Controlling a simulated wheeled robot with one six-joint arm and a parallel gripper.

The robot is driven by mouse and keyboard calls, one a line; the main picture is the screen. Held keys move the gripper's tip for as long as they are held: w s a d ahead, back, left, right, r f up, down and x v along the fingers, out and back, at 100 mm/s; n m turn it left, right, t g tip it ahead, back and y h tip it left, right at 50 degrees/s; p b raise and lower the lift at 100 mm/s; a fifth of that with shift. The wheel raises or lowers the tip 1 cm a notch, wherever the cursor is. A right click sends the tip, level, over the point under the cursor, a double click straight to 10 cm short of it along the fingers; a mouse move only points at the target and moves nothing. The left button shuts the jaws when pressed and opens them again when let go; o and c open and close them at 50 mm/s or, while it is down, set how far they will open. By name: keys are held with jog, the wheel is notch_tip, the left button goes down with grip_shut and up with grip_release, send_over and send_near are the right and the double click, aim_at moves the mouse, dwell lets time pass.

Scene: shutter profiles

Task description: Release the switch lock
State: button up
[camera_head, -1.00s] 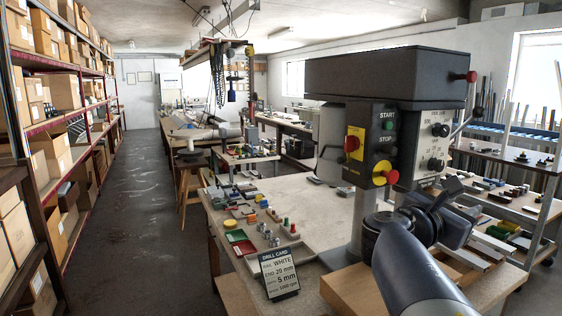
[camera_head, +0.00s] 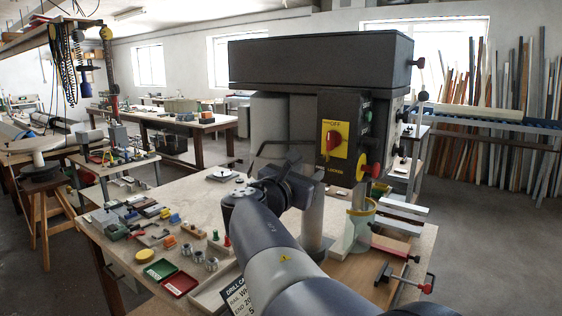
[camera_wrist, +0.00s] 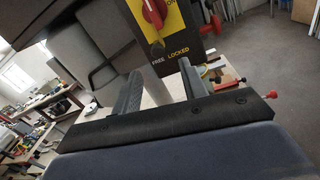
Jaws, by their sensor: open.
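The drill press's dark switch box (camera_head: 352,108) carries a red rotary switch (camera_head: 334,140) on a yellow plate. The red switch also shows at the top of the wrist view (camera_wrist: 155,12). I cannot tell which word the knob points to. My gripper (camera_wrist: 160,70) is open and empty, its two fingers pointing towards the box just below the labels, apart from the knob. In the head view my gripper (camera_head: 290,180) is left of and below the switch box.
The drill head (camera_head: 320,60) overhangs the box, and a green button (camera_head: 367,116) and red stop button (camera_head: 374,170) sit on its right. The bench holds trays (camera_head: 180,284), small parts and a drill card (camera_head: 238,292). A clamp handle (camera_head: 405,278) stands at right.

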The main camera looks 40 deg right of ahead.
aim_at(319, 162)
jog(key=x, duration=0.4)
jog(key=p+x, duration=0.1)
jog(key=x, duration=0.2)
jog(key=shift+w+d, duration=0.25)
jog(key=shift+w, duration=0.1)
jog(key=shift+c, duration=0.2)
grip_shut()
